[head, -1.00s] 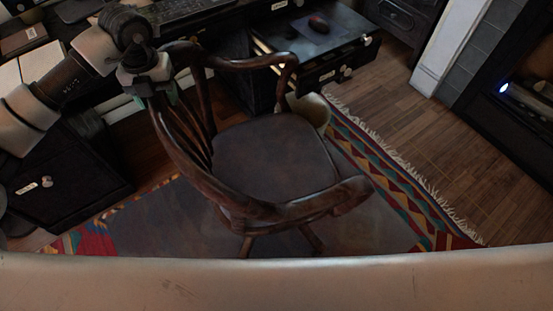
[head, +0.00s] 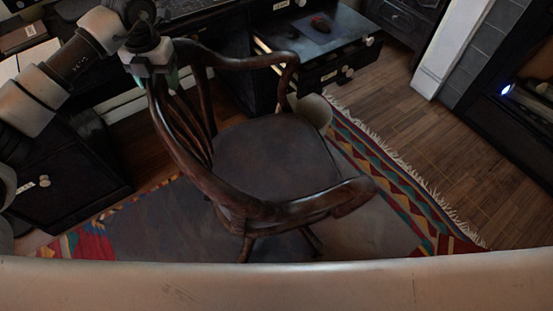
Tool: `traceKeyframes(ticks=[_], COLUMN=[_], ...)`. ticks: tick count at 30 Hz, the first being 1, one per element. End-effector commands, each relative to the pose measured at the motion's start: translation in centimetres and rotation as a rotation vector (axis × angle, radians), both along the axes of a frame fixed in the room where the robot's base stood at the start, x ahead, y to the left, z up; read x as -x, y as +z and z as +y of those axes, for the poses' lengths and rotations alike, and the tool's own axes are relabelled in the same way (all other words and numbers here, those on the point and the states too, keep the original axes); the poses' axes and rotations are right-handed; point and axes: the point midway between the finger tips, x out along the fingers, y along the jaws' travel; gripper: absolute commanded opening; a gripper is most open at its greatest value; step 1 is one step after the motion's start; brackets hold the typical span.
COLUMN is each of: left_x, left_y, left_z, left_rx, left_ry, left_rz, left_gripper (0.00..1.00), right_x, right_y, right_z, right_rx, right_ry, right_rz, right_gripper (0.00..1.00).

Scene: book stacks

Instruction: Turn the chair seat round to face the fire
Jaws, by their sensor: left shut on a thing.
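The wooden chair (head: 270,210) stands on the rug, with a curved back rail and arms around a dark seat (head: 275,158). The seat's open front points up and to the right, toward the desk drawers. My left gripper (head: 160,78) is shut on the chair's curved rail at its upper left end; the fingertips are partly hidden. The fireplace (head: 515,105) is at the right edge, with a small bright blue-white light in its dark opening. My right gripper is not in view.
A patterned fringed rug (head: 385,180) lies under the chair. An open drawer (head: 325,45) with a dark red object juts out behind the chair. A dark cabinet (head: 70,180) is at left. Bare wood floor (head: 440,150) lies between rug and fireplace.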

Motion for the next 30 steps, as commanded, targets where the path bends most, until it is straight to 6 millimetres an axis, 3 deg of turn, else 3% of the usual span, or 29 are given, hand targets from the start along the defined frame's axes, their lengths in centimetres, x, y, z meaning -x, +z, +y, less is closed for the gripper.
traceKeyframes(ticks=[1,2,3,10,16,23,30], left_x=[-0.2,-0.2,-0.2,-0.2,-0.2,-0.2,-0.2], left_y=[0.4,0.4,0.4,0.3,0.7,3.2,5.4], left_z=[-1.5,-1.5,-1.5,-1.5,-1.4,-1.4,-1.1], left_rx=[0.029,0.029,0.030,0.028,0.028,0.027,0.022], left_ry=[-0.032,-0.033,-0.033,-0.031,-0.030,-0.029,-0.022], left_rz=[-0.023,-0.022,-0.021,-0.021,-0.020,-0.023,-0.018], left_gripper=[0.36,0.36,0.66,1.00,1.00,1.00,1.00], right_x=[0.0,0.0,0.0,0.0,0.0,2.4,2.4], right_y=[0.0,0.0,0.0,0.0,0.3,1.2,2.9], right_z=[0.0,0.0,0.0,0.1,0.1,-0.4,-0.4], right_rx=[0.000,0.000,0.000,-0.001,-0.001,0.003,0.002], right_ry=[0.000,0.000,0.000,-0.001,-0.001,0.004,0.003], right_rz=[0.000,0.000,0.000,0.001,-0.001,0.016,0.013], right_gripper=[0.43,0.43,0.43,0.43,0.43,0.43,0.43])
